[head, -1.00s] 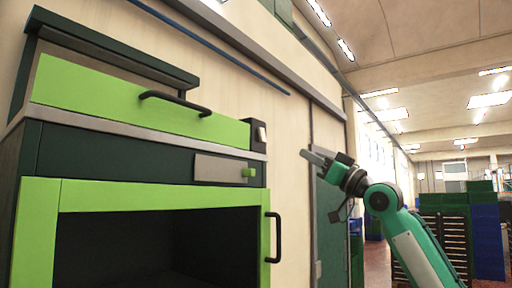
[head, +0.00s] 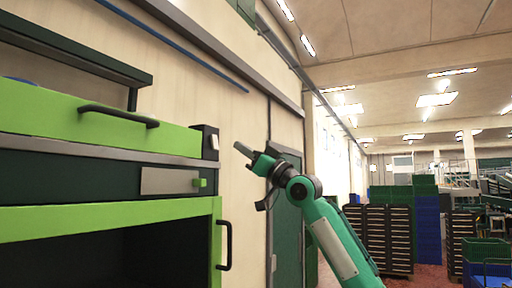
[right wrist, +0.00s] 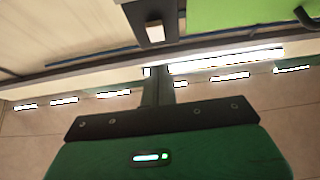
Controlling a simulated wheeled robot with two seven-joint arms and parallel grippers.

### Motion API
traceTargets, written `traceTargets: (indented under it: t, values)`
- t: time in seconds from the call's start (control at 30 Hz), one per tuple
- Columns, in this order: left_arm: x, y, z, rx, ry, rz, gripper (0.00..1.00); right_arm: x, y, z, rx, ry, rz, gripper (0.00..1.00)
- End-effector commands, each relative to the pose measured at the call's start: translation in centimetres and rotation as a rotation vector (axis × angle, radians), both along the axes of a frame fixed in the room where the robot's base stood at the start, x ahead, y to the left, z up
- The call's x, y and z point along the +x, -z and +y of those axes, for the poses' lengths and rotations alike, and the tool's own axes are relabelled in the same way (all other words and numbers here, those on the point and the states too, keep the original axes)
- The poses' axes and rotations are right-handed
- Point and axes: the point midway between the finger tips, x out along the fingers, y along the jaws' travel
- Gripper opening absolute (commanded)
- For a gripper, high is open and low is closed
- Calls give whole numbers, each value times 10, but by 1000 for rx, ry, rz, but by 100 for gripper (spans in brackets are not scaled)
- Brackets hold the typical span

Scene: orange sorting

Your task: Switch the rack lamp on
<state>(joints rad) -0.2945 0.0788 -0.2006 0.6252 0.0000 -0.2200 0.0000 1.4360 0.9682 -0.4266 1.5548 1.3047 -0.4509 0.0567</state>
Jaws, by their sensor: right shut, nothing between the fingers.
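A dark switch box (head: 205,140) with a pale rocker (head: 214,142) sits at the right end of the green drawer front. The box (right wrist: 145,12) also shows at the top of the right wrist view, with its pale rocker (right wrist: 155,33) facing me. My right gripper (head: 240,148) is shut and empty, just right of the box in the head view and apart from it. Its closed fingers (right wrist: 157,82) point up toward the rocker in the wrist view. I cannot tell whether the rack's lamp is lit. My left gripper is not in view.
A green-framed opening with a handle (head: 225,245) is below. Crate stacks (head: 428,225) stand far right.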

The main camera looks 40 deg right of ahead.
Motion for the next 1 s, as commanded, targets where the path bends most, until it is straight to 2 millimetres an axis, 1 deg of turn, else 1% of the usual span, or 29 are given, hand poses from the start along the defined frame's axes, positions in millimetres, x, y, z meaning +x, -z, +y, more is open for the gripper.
traceTargets:
  t: [0.03, 0.13, 0.2, 0.4, 0.57, 0.87, 1.0]
  values:
    - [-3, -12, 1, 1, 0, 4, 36, 7, -11, 3, 1, -1, 2, 0]
    - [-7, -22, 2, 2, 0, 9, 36, 19, -18, 8, 1, -1, 0, 0]
    - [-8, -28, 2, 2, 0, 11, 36, 29, -12, 12, 0, 0, 3, 0]
    - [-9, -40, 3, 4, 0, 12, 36, 47, -6, 19, 1, 1, 3, 0]
    - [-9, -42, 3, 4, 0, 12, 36, 51, -4, 21, 1, 2, -1, 0]
    - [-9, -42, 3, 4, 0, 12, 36, 52, -2, 21, 1, 2, -1, 0]
    - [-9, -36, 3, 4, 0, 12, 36, 50, 0, 22, 5, 1, -12, 0]
